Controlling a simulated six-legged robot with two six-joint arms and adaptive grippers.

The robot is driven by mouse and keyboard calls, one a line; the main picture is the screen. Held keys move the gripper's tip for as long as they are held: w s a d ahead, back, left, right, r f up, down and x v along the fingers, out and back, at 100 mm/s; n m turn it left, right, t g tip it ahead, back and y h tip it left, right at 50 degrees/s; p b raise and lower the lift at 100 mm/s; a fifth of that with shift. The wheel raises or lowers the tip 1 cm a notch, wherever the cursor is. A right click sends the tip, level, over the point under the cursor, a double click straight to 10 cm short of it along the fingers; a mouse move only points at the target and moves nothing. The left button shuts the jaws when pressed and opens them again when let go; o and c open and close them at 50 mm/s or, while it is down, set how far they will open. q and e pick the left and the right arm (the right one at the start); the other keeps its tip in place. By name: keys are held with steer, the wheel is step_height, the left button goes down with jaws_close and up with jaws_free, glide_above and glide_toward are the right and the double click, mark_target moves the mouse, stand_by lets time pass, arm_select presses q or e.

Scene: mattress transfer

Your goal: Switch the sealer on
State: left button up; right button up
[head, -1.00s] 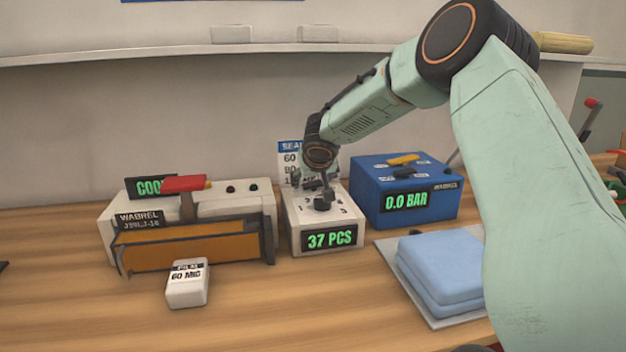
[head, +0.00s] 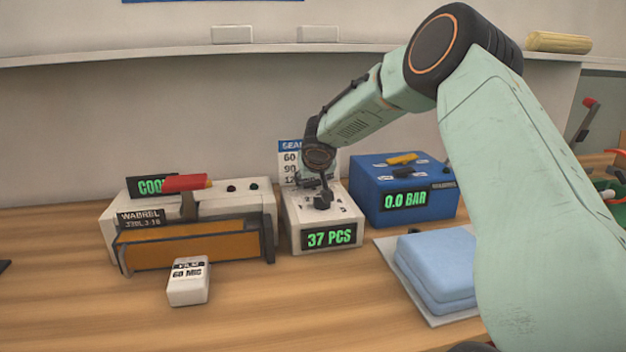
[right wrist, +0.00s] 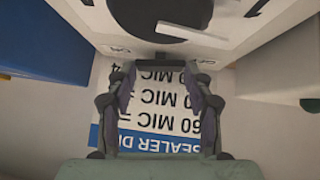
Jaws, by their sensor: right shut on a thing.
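The sealer (head: 205,209) is a pale box at the left with an orange-brown front, a red-handled lever (head: 187,182) and a green-lit display partly hidden by the lever, reading "COO". Two small dark buttons (head: 243,187) sit on its top right. My right gripper (head: 322,192) points down at the top of the white counter box (head: 295,238), whose display reads "37 PCS". It is shut on the dark dial knob (head: 322,201) there. The right wrist view shows the fingers around a dark bar by the black dial (right wrist: 150,14). My left gripper is out of view.
A film block (head: 188,284) marked "60 MIC" stands before the sealer. A blue box (head: 390,165) reads "0.0 BAR". Folded blue pads (head: 437,262) lie on a grey sheet at the right. A sealer dial card (head: 290,160) stands behind the counter box.

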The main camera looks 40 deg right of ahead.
steer(key=shift+c, duration=1.3)
steer(key=shift+s+d+m+y, duration=0.1)
steer(key=shift+d+m+y, duration=0.15)
steer(key=shift+y, duration=0.25)
steer(key=shift+d+m+t+y, duration=0.1)
steer(key=shift+m+t+y, duration=0.25)
steer(key=shift+t+y, duration=0.25)
steer(key=o, duration=1.2)
steer(key=shift+f, duration=0.1)
steer(key=shift+s+r, duration=0.15)
steer(key=shift+r, duration=0.05)
steer(key=v, duration=1.1)
steer(key=shift+r, duration=0.1)
steer(key=shift+s+r, duration=0.1)
steer(key=shift+s, duration=0.1)
